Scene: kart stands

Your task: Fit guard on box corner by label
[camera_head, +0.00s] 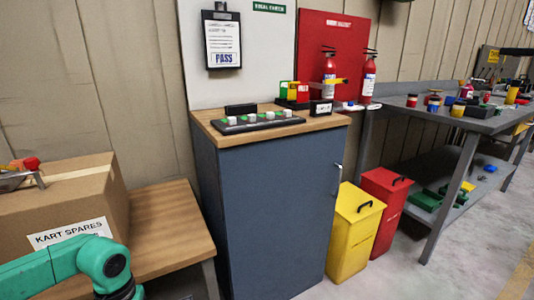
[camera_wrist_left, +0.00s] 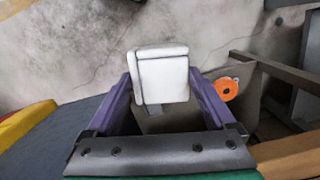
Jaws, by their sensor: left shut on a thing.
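The cardboard box (camera_head: 95,200), labelled "KART SPARES" (camera_head: 68,234), sits on a wooden-topped bench at the left. My left arm crosses in front of the box's lower part and hides some of it and of the label. In the left wrist view my left gripper (camera_wrist_left: 163,85) is shut on a white blocky guard (camera_wrist_left: 162,72), held between its two purple fingers above the floor. The guard appears clear of the box. In the head view the left gripper's fingers are out of frame. My right gripper is in neither view.
The wooden bench (camera_head: 170,225) has bare top right of the box. A blue-grey cabinet (camera_head: 265,205) bears a black tray (camera_head: 255,123) with several white pieces. Yellow (camera_head: 355,230) and red (camera_head: 385,205) bins stand beside it. An orange disc (camera_wrist_left: 226,88) shows in the wrist view.

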